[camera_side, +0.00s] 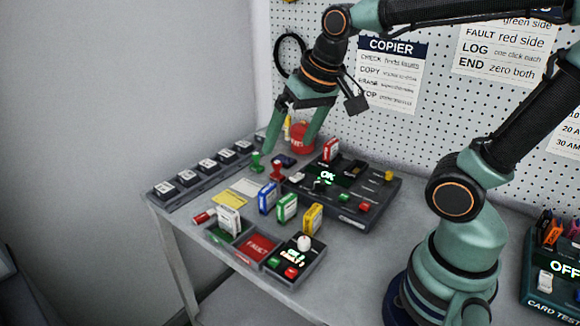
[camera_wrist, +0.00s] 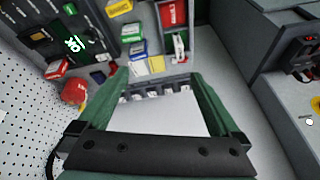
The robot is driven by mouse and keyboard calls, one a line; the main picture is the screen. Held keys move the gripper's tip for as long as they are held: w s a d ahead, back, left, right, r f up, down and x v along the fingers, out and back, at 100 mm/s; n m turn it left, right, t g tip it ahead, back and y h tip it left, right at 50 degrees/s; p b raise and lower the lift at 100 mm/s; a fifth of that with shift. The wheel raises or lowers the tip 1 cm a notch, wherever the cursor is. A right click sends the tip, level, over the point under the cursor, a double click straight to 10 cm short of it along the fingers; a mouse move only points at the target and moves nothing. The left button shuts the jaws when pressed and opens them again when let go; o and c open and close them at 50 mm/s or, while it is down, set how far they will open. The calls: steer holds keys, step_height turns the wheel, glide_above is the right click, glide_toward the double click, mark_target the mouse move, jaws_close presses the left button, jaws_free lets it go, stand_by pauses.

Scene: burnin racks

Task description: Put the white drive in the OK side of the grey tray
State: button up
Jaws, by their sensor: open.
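The white drive (camera_side: 228,219) stands upright in the left, green-floored side of the grey tray (camera_side: 238,259), beside the red FAULT side. In the wrist view the white drive (camera_wrist: 179,44) shows near the top, just below the red FAULT panel (camera_wrist: 172,14). The OK lettering of the green side cannot be read here. My gripper (camera_side: 290,145) is open and empty, raised over the back of the table, well behind the tray. In the wrist view its two fingers (camera_wrist: 155,80) are spread with nothing between them.
Blue (camera_side: 267,198), green (camera_side: 287,208) and yellow (camera_side: 313,218) drives stand between the tray and the black copier (camera_side: 348,207). A red drive (camera_side: 331,150) stands in the copier. Green (camera_side: 257,162) and red (camera_side: 278,170) stamps and a red can (camera_side: 302,139) are near my gripper.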

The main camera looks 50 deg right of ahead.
steer(key=s+n, duration=0.2)
steer(key=s+n+t, duration=0.1)
steer(key=shift+s+d+f, duration=0.1)
steer(key=shift+d+f, duration=0.25)
